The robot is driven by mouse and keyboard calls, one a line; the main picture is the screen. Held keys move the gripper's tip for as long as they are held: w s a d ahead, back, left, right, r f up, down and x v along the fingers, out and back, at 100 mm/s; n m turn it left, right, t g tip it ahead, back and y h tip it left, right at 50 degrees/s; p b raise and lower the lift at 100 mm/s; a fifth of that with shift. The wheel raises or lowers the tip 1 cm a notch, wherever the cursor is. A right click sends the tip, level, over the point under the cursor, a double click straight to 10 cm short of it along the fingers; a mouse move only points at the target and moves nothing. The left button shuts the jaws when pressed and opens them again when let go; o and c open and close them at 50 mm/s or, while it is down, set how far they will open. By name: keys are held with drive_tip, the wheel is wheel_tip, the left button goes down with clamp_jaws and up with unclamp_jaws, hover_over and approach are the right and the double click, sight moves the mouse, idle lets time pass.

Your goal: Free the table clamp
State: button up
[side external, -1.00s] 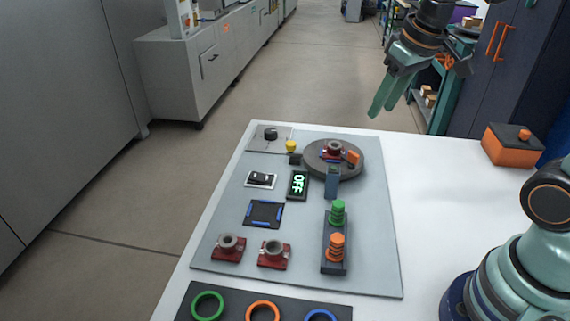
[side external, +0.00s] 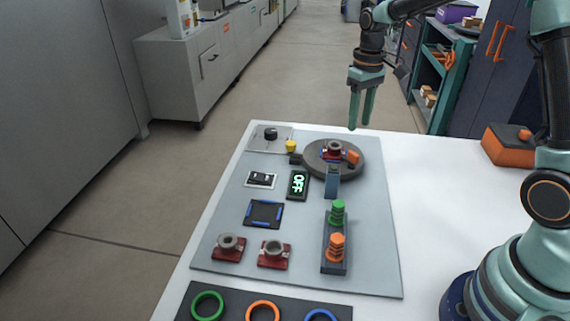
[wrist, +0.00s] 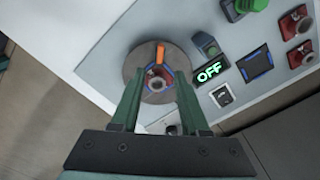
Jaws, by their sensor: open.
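The round dark turntable (side external: 318,168) is at the back of the grey panel and also shows in the wrist view (wrist: 136,60). On it sits a red part with a grey ring (side external: 334,147), with blue edges beside it. The orange clamp piece (side external: 353,157) stands beside that part; in the wrist view it is an orange bar (wrist: 160,53) reaching toward the ring. My gripper (side external: 359,125) is open and empty, pointing down, above and beyond the turntable. In the wrist view its fingers frame the ring, apart from the clamp.
A display (side external: 298,185) reads OFF. A blue-grey post (side external: 332,182) stands just in front of the turntable. Green and orange knobbed pieces (side external: 337,247) stand on a dark block. A yellow knob (side external: 290,146) is left of the turntable.

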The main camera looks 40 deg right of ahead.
sight(354, 153)
wheel_tip(354, 153, down, 9)
drive_tip(key=shift+f, duration=0.1)
idle(0.4)
clamp_jaws()
